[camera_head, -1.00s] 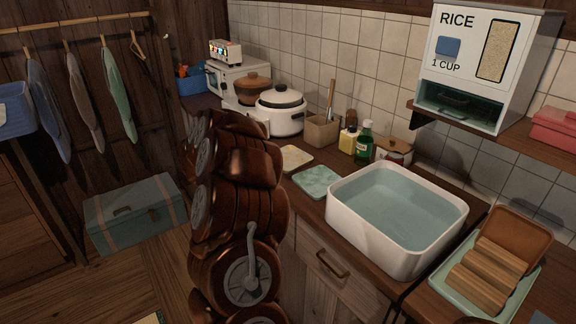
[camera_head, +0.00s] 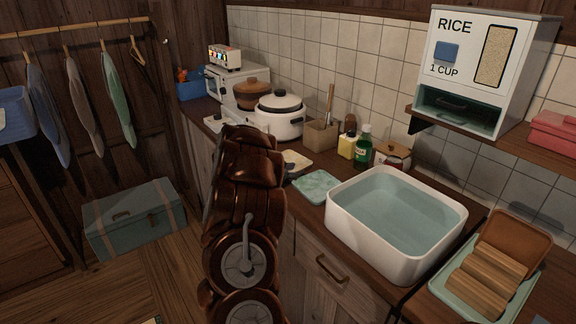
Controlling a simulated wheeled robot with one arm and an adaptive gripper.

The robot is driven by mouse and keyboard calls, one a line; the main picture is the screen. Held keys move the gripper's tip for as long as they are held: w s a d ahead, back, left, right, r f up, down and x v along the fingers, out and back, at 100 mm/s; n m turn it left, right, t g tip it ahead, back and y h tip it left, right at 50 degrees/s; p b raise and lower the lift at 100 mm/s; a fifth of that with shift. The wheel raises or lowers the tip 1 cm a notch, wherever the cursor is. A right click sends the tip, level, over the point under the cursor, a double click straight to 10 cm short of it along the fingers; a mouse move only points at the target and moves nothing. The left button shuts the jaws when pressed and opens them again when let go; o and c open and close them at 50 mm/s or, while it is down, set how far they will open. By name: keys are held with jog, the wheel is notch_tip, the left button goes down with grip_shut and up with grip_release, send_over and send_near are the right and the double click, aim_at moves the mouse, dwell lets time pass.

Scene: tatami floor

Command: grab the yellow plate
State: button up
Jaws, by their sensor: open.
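A small pale-yellow plate (camera_head: 300,160) lies on the wooden counter, left of and behind a pale green patterned square (camera_head: 316,184). My brown arm stands in front of the counter and covers the plate's left part. My gripper cannot be made out; the arm's own links hide its end.
A white basin of water (camera_head: 397,262) stands right of the plate. Behind are a white pot (camera_head: 279,124), a utensil holder (camera_head: 321,134) and a green bottle (camera_head: 363,150). A rack on a tray (camera_head: 490,275) is at right. A trunk (camera_head: 133,217) stands on the floor.

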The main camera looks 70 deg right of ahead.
jog(key=shift+s+d+f, duration=0.1)
jog(key=shift+d+f, duration=0.05)
jog(key=shift+d, duration=0.1)
grip_shut()
dwell(0.5)
